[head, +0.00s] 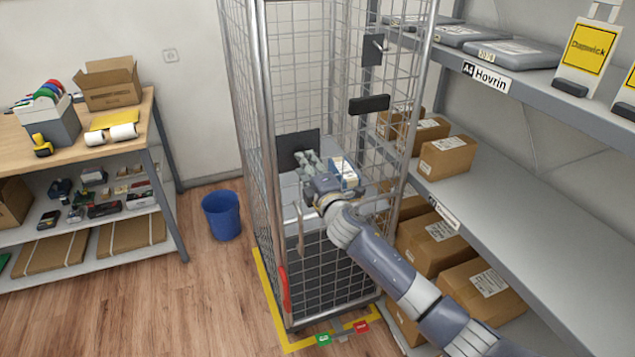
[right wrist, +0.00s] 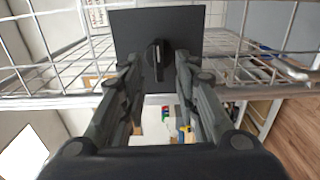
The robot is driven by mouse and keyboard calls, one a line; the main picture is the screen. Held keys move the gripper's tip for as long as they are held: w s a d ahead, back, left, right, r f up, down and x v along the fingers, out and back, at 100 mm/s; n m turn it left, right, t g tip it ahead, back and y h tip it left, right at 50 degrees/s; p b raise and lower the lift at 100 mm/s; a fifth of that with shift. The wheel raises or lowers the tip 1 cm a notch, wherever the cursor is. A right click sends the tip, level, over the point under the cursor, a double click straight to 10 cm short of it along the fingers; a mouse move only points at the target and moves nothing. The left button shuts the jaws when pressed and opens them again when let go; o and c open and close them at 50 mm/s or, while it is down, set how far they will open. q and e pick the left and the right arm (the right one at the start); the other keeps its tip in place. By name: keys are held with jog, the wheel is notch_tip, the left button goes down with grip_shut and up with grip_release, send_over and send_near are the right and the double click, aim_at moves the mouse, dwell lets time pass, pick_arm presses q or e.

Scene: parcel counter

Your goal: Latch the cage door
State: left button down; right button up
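The tall wire-mesh cage (head: 262,120) stands in the middle of the head view. A dark plate (head: 298,150) shows on its mesh; I cannot tell whether it belongs to the door. A second dark plate with a small knob (head: 373,50) and a black bar (head: 369,104) show higher on the right. My right gripper (head: 309,163) is at the cage, close to the lower plate. In the right wrist view, my right gripper (right wrist: 157,68) is open, with its fingers on either side of a dark knob (right wrist: 158,52) on a dark plate (right wrist: 190,22), gaps showing. My left gripper is out of view.
A shelf (head: 540,210) with brown boxes stands close on the right, beside my right arm. A workbench (head: 150,110) and a blue bin (head: 221,215) are at the left. A red handle (head: 284,288) is low on the cage. Yellow floor tape (head: 268,298) borders the cage.

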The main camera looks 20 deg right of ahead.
jog(key=s, duration=0.8)
jog(key=shift+s+d, duration=0.15)
jog(key=shift+s, duration=0.2)
